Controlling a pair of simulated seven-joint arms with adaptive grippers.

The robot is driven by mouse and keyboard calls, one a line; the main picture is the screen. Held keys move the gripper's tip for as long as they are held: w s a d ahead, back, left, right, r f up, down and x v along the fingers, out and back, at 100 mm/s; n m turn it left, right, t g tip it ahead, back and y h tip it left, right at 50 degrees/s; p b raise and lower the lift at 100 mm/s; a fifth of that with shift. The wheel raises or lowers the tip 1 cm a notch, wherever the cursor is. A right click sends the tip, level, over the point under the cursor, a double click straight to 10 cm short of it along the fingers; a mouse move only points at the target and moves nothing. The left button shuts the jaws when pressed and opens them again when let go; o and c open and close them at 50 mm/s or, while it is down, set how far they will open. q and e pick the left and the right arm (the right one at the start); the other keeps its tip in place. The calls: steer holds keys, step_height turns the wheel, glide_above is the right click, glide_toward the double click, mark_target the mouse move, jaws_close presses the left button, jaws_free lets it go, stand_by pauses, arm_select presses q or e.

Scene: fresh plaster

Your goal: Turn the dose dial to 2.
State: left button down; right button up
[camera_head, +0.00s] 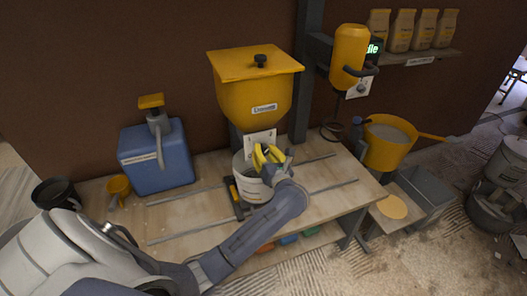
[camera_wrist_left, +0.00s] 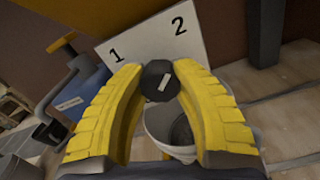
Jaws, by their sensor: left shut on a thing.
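The dose dial (camera_wrist_left: 158,80) is a black round knob with a short white mark, in front of a white plate (camera_wrist_left: 150,40) printed with 1 and 2. The mark slants up and to the right in the left wrist view; whether it lines up exactly with the 2 is unclear. The plate also shows in the head view (camera_head: 260,137), below the yellow hopper (camera_head: 250,92). My left gripper (camera_head: 268,156), with yellow fingers, is shut on the dial, one finger each side. It hides the dial in the head view. My right gripper is not in view.
A pale bucket (camera_head: 246,184) stands under the hopper, close to my left gripper. A yellow pan (camera_head: 388,150) is to the right. The bench front has free room.

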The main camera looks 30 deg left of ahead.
arm_select(q)
steer(key=shift+r, duration=0.3)
steer(key=c, duration=0.9)
jaws_free()
steer(key=shift+f, duration=0.1)
steer(key=shift+s+d+f, duration=0.1)
steer(key=shift+d, duration=0.15)
steer(key=shift+v, duration=5.8)
steer(key=shift+a, duration=0.1)
